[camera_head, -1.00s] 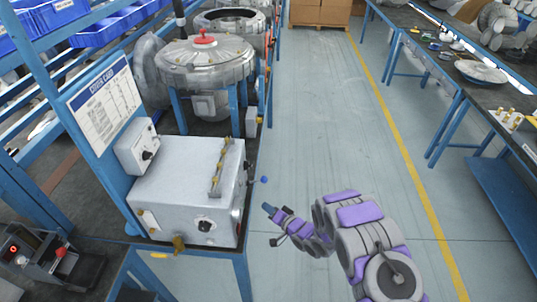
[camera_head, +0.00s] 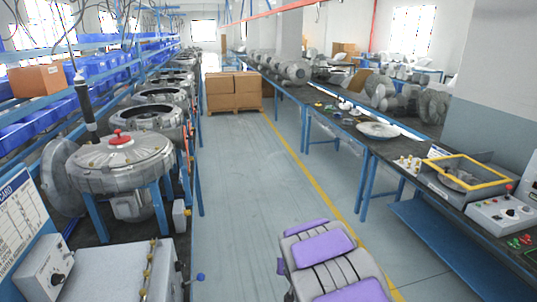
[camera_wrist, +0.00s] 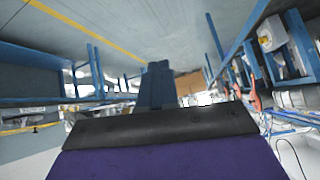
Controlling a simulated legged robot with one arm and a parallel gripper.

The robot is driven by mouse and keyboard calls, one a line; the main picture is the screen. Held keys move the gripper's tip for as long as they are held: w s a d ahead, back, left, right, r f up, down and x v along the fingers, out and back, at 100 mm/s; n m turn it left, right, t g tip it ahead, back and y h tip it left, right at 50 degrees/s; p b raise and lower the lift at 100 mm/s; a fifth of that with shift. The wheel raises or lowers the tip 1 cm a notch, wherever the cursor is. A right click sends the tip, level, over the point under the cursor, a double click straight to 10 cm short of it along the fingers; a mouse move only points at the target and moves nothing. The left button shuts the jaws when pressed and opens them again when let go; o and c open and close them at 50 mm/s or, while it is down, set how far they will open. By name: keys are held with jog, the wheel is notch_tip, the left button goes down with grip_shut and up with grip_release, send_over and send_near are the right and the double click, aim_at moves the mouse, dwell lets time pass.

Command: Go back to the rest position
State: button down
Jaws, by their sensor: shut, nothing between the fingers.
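My gripper (camera_wrist: 157,68) is shut and empty in the wrist view. Its dark blue fingers lie together and point away over the dark mount and purple wrist cover. In the head view only my grey and purple arm shows at the bottom centre, over the aisle. It hides most or all of the gripper there. No object touches the fingers.
At left stand a blower with a red knob (camera_head: 121,138), a grey metal box (camera_head: 115,272) and a switch box (camera_head: 47,267). Cardboard boxes (camera_head: 233,91) stand at the aisle's far end. A right bench holds a yellow-framed fixture (camera_head: 463,171). The aisle floor (camera_head: 235,190) is clear.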

jog(key=s+d+r+m+g+h, duration=0.1)
jog(key=s+d+r+g+h, duration=0.1)
jog(key=s+d+r, duration=0.55)
jog(key=s+d+r+m+g+h, duration=0.15)
jog(key=s+d+r, duration=0.3)
jog(key=s, duration=0.65)
jog(key=s+a+r+n+g, duration=0.1)
jog(key=s+r+g, duration=0.1)
jog(key=s, duration=0.8)
jog(key=s+a+r+g+y, duration=0.1)
jog(key=s+a+r+g, duration=0.1)
jog(key=s, duration=0.8)
jog(key=s+a+r+n+g+y, duration=0.1)
jog(key=s+r+g, duration=0.1)
jog(key=s, duration=0.8)
jog(key=shift+a+n+g, duration=0.3)
jog(key=shift+n+g, duration=0.05)
jog(key=shift+g, duration=0.2)
jog(key=shift+r, duration=0.1)
